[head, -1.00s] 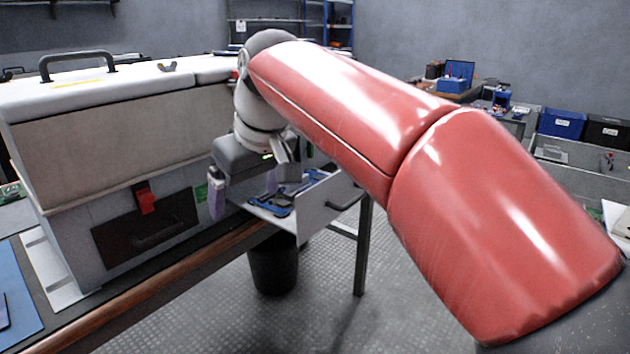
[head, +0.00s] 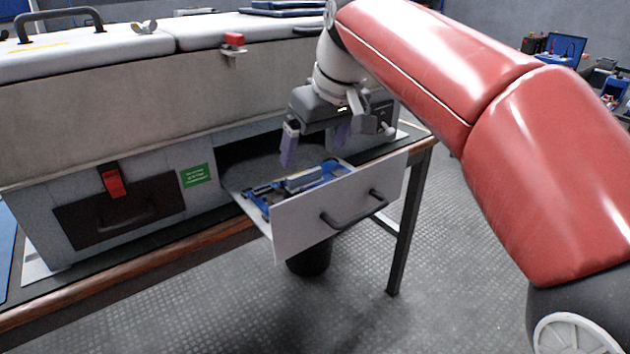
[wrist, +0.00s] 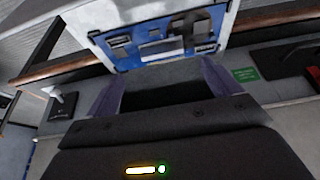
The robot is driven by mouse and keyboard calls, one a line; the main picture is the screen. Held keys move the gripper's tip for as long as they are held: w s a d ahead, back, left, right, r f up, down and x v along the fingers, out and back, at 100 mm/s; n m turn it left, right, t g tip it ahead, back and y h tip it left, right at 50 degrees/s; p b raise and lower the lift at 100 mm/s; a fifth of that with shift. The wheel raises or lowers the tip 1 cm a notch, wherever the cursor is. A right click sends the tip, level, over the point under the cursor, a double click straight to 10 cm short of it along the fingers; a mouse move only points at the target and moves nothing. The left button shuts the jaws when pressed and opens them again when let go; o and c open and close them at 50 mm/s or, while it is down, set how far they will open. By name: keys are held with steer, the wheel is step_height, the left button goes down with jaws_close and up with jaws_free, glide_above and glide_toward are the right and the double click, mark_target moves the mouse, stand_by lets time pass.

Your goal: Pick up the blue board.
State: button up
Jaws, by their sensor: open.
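The blue board (head: 328,168) lies in the open drawer, with grey and dark parts on top. It also shows in the wrist view (wrist: 150,48), near the top centre. The drawer (head: 300,225) has a pale front panel with a dark handle. My gripper (head: 313,153) is above the drawer in the head view, pointing down, with its two purple fingers apart and nothing between them. In the wrist view my gripper (wrist: 160,85) shows both fingers below the board in the picture. The fingers look apart from the board, though the exact height gap is unclear.
The large grey cabinet (head: 100,115) stands on the bench behind and left of the drawer, its dark opening above the drawer's rear. A red latch (head: 112,180) and a dark handle plate (head: 120,215) are on its front. The floor right of the bench (head: 450,260) is clear.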

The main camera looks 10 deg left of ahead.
mark_target(305, 173)
steer(key=x, duration=0.6)
steer(key=shift+s+a+f+b, duration=0.1)
steer(key=shift+f+b, duration=0.05)
steer(key=shift+b, duration=0.2)
steer(key=c, duration=1.1)
steer(key=shift+c, duration=0.2)
steer(key=shift+r, duration=0.2)
